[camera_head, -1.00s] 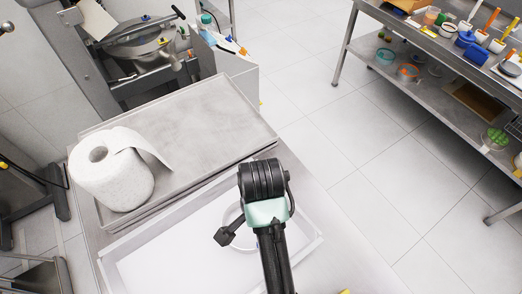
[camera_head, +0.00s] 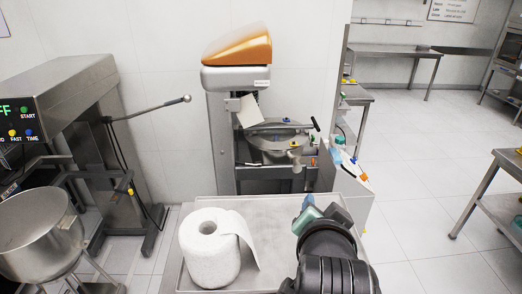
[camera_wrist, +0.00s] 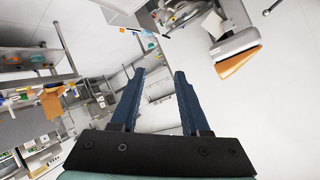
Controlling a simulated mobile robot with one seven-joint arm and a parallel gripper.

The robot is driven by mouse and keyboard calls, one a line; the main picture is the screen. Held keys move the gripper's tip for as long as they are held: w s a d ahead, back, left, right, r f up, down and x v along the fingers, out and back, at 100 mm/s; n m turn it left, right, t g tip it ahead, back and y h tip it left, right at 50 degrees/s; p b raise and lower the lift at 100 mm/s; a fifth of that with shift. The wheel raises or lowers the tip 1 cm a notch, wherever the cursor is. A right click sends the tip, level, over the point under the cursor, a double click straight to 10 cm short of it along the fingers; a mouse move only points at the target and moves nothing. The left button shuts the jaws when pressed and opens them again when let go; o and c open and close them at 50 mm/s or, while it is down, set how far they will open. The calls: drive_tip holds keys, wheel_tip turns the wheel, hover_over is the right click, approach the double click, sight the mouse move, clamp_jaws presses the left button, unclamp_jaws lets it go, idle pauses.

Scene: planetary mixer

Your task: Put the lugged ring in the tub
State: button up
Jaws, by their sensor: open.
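My gripper (camera_wrist: 160,74) is open in the wrist view, with two dark blue fingers apart and nothing between them. In the head view my gripper (camera_head: 307,203) is raised over the right part of the metal tray, pointing away from me and partly hidden by my own arm. I cannot see the lugged ring in either current view. The white tub is also out of view, below the lower edge of the head view.
A paper roll (camera_head: 209,250) stands on the metal tray (camera_head: 268,214). Behind it is a machine with an orange-topped head (camera_head: 237,57) and a lever. A mixer bowl (camera_head: 38,232) is at left. A steel shelf (camera_head: 492,190) is at right, with open floor between.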

drive_tip(key=a+r+n+t, duration=0.2)
drive_tip(key=a+r+t, duration=0.1)
drive_tip(key=r, duration=0.6)
drive_tip(key=a+r+n+t, duration=0.2)
drive_tip(key=r+t, duration=0.1)
drive_tip(key=r, duration=0.6)
drive_tip(key=s+a+r+n+t+y, duration=0.1)
drive_tip(key=s+r+t, duration=0.3)
drive_tip(key=r, duration=0.6)
drive_tip(key=s+a+r+n+t+y, duration=0.1)
drive_tip(key=s+a+r+n+t, duration=0.2)
drive_tip(key=s+r, duration=0.5)
drive_tip(key=shift+s+a+r+n+t, duration=0.4)
drive_tip(key=shift+a+r+t, duration=0.45)
drive_tip(key=shift+t, duration=0.25)
drive_tip(key=shift+d, duration=0.1)
